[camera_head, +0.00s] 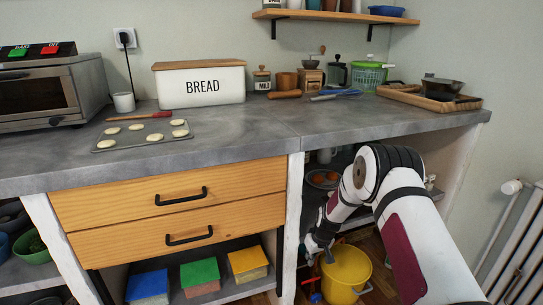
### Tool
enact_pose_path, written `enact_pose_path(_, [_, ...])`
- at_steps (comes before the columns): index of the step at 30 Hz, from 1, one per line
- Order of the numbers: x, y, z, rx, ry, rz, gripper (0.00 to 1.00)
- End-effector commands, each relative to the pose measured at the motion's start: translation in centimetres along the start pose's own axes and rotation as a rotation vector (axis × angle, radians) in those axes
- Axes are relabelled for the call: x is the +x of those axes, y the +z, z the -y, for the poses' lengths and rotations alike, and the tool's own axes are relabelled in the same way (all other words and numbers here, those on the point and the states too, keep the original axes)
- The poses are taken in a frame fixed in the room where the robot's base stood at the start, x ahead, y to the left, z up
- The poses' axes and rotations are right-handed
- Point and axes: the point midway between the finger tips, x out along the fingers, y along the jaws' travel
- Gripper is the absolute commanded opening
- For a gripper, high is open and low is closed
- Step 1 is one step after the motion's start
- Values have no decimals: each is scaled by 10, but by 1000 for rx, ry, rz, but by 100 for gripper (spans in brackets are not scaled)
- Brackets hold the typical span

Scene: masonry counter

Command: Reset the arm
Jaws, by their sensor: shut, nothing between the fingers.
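My white and dark-red arm (405,230) rises from the lower right, bends at a high elbow and reaches down to the left. My gripper (318,250) is at its lower end, small and dark in this view. It is low in front of the open bay under the counter, by the upper left rim of a yellow bucket (347,272). It is shut and holds nothing. I cannot tell whether it touches the bucket.
The grey counter (250,140) carries a toaster oven (40,92), a bread box (200,85), a baking tray (105,143) and a wooden tray (465,103). Two closed drawers (170,205) are left of the arm. A radiator (515,245) stands at the right.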

Motion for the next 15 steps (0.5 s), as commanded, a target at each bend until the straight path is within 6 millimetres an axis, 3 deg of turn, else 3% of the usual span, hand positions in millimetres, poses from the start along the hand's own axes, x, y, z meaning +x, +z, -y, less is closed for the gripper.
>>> enact_pose_path(6, [-88, -15, 8, 11, -2, 16, 0])
enact_pose_path(11, [-155, -13, 17, 26, -3, 35, 0])
enact_pose_path(15, [-221, -3, 28, 43, -1, 56, 0])
